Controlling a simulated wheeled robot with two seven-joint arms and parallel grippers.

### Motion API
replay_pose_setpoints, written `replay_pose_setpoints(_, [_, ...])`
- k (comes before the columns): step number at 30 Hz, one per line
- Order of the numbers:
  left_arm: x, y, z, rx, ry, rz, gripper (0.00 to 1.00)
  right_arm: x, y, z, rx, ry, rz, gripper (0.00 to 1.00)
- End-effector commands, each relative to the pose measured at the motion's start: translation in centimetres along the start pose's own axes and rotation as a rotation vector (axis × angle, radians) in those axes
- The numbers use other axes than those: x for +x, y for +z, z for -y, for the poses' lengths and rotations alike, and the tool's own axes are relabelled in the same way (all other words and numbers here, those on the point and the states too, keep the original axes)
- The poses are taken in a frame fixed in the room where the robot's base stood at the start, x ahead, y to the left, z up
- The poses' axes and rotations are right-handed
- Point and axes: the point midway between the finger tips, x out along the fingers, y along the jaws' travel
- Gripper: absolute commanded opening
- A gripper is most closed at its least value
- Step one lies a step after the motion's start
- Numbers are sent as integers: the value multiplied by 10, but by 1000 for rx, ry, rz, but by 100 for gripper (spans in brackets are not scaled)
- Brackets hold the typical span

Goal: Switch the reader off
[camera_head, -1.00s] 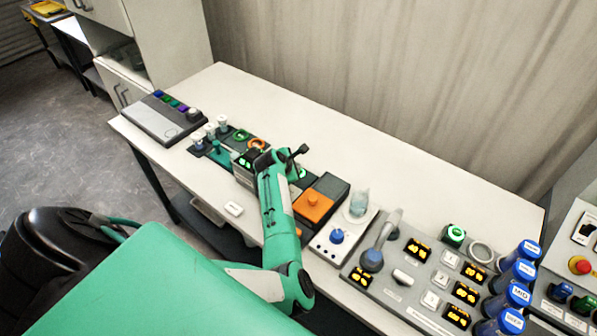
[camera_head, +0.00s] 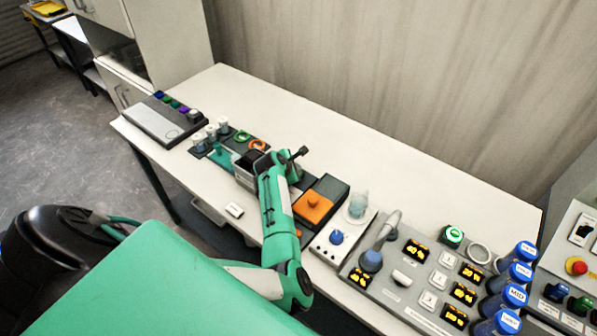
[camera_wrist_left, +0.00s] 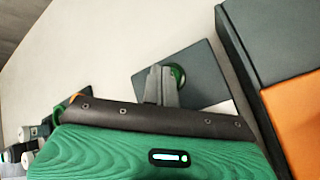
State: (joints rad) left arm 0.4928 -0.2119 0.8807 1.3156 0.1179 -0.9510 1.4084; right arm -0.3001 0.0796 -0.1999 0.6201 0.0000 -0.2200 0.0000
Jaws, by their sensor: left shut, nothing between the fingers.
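The reader (camera_head: 243,177), which I take to be the grey box with a small screen, stands mid-table in the head view, partly hidden by my left arm. Its screen (camera_head: 250,157) is dark. In the left wrist view my left gripper (camera_wrist_left: 162,86) is shut and empty. Its fingertips are right beside a round green button (camera_wrist_left: 179,75) on a dark plate (camera_wrist_left: 203,88) and overlap its edge; I cannot tell if they touch it. The head view mostly hides the fingertips behind the arm. My right gripper is not in view.
An orange and dark box (camera_head: 313,205) stands just right of the gripper. Further right are a panel with a blue knob (camera_head: 336,237) and a console with lit displays and blue-capped bottles (camera_head: 516,271). White-capped vials (camera_head: 211,132) stand left. The back of the table (camera_head: 350,135) is clear.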

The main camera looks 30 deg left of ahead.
Motion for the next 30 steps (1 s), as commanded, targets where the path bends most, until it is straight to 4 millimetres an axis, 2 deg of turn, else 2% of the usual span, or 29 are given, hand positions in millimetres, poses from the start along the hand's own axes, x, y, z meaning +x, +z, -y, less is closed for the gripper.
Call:
replay_pose_setpoints(8, [-4, 3, -3, 0, 0, 0, 0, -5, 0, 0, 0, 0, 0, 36])
replay_pose_setpoints(24, [-40, 30, -29, 0, 1, 1, 0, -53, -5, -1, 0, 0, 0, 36])
replay_pose_setpoints(30, [-42, 30, -30, 0, 0, 0, 0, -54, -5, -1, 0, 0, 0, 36])
